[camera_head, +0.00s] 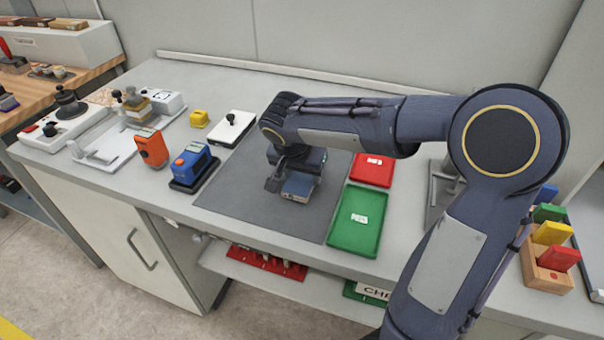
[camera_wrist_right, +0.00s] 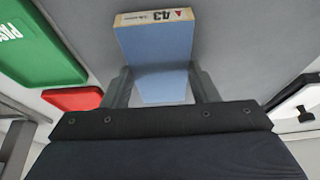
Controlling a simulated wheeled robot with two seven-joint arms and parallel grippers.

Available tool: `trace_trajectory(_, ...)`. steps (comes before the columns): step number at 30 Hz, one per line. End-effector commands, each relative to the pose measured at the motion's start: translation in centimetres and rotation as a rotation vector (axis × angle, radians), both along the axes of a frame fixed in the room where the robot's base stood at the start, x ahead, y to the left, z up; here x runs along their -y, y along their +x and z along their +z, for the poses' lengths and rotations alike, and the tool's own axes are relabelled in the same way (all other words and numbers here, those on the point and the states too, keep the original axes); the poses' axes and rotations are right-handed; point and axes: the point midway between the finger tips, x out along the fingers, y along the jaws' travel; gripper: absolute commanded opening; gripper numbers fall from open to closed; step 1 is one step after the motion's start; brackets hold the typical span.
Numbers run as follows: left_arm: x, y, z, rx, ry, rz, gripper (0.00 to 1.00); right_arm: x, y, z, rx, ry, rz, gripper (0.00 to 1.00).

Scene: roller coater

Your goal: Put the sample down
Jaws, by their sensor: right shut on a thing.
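The sample is a flat block with a blue face and a pale edge marked 43. In the head view the sample (camera_head: 299,187) is at the middle of the grey mat (camera_head: 240,190), partly hidden by my gripper. My right gripper (camera_head: 290,175) is shut on it. In the right wrist view the sample (camera_wrist_right: 157,60) stands between the two fingers of my right gripper (camera_wrist_right: 160,88), its marked edge away from the palm. I cannot tell whether the sample touches the mat. My left gripper is not in view.
Right of the mat lie a green tray (camera_head: 345,236) and a red tray (camera_head: 371,180). Left of it stand a blue device (camera_head: 190,162), an orange device (camera_head: 151,149) and a white plate with a black knob (camera_head: 232,127). The mat's front left part is clear.

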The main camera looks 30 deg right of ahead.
Motion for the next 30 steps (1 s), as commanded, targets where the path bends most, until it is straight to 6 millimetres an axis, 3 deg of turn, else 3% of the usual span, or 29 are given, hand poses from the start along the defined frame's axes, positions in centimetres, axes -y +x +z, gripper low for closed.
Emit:
trace_trajectory(10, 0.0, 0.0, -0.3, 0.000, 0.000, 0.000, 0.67, 0.0, 0.0, -0.6, 0.002, 0.000, 0.001, 0.30)
trace_trajectory(11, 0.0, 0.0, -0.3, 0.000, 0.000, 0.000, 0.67, 0.0, 0.0, -0.6, 0.001, 0.000, 0.000, 0.55)
trace_trajectory(16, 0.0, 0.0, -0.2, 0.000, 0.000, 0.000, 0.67, 0.0, 0.0, -0.5, 0.001, 0.001, 0.000, 0.76)
trace_trajectory(26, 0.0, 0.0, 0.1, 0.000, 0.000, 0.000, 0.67, -0.1, 0.0, -0.2, 0.002, 0.000, 0.001, 0.76)
trace_trajectory(30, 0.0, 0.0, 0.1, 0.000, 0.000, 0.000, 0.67, -0.7, -0.4, 1.5, 0.006, 0.002, 0.002, 0.76)
